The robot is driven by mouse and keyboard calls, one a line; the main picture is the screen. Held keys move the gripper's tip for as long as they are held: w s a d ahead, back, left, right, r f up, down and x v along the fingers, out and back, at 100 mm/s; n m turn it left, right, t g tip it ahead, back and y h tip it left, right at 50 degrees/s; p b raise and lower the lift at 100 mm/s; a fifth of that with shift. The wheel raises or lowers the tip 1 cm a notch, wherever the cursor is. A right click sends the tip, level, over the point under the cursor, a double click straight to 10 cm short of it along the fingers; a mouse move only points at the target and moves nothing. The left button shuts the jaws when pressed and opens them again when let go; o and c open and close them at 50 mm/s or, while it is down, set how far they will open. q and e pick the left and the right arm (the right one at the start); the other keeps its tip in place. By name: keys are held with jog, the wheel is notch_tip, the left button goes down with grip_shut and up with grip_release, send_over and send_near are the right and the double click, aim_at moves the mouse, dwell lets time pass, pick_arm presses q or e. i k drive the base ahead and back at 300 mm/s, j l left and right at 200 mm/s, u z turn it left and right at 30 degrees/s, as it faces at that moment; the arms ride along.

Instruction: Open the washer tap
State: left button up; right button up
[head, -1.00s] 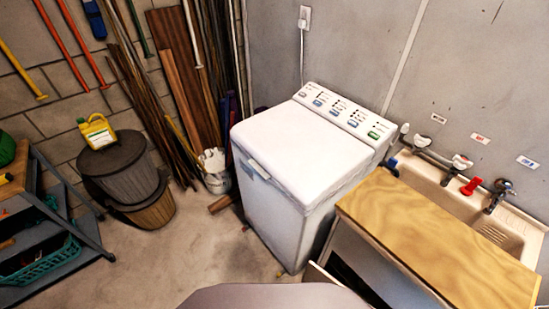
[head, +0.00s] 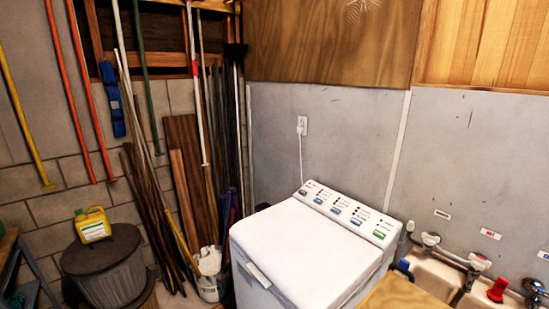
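Several taps sit in a row along the wall at the right edge of the head view, above the sink. A white-handled tap (head: 430,240) is nearest the washer, and a second white-handled tap (head: 479,262) is to its right. A dark tap (head: 534,287) is at the far right. I cannot tell which tap is the washer's or whether any is open. The white washer (head: 305,255) stands left of the sink with its lid shut. Neither gripper is in view.
The sink (head: 432,272) is partly cut off at the lower right, with a wooden board (head: 400,294) in front. A red object (head: 498,289) and a blue one (head: 404,265) are by the taps. A lidded bin (head: 103,262) carrying a yellow jug (head: 92,224) stands left.

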aim_at(430, 239)
jog(key=k+l+z, duration=0.1)
jog(key=z, duration=1.1)
jog(key=k+l, duration=0.05)
jog(key=k, duration=0.05)
